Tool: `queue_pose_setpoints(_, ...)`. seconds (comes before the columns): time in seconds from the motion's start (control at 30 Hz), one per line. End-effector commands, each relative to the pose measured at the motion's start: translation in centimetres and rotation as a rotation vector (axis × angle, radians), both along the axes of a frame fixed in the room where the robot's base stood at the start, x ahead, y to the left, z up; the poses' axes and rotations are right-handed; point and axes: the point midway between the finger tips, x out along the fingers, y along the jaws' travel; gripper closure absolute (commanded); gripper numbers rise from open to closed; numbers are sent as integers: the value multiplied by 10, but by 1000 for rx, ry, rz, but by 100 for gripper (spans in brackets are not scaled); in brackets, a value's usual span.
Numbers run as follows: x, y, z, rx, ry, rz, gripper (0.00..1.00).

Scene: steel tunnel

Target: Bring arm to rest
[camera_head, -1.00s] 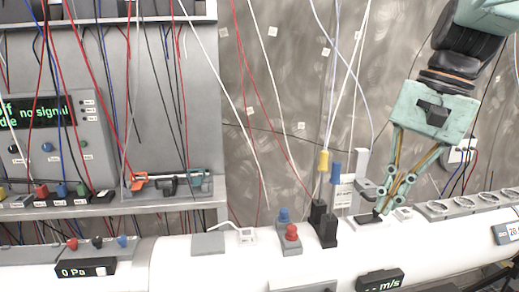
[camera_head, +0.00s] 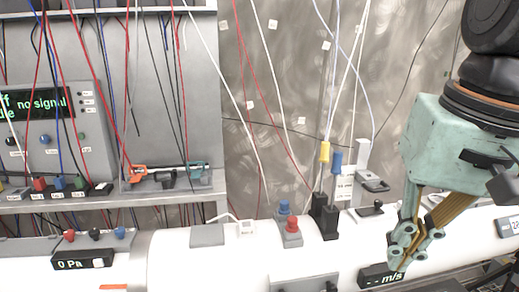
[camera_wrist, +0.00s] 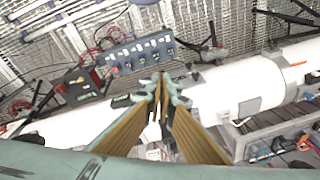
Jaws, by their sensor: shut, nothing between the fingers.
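My gripper (camera_head: 402,258) is at the right in the head view, a pale green body with brown finger links pointing down. Its fingertips are together and hold nothing. They show in front of the white pipe (camera_head: 200,265), close to the dark "m/s" display (camera_head: 380,275); whether they touch it I cannot tell. In the wrist view the fingers (camera_wrist: 158,95) also meet at the tips, above the white pipe (camera_wrist: 230,90).
On the pipe stand a red button (camera_head: 292,225), a blue button (camera_head: 284,207) and black sockets with a yellow plug (camera_head: 324,153) and a blue plug (camera_head: 336,162). Cables hang across the middle. A shelf (camera_head: 150,197) with instruments is at the left. A "0 Pa" display (camera_head: 80,262) sits lower left.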

Motion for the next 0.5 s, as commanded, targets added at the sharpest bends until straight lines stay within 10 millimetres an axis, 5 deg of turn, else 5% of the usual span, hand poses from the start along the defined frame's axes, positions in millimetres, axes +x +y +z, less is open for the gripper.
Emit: queue_pose_setpoints(0.5, -65, 7, -37, -103, -105, 196, 100)
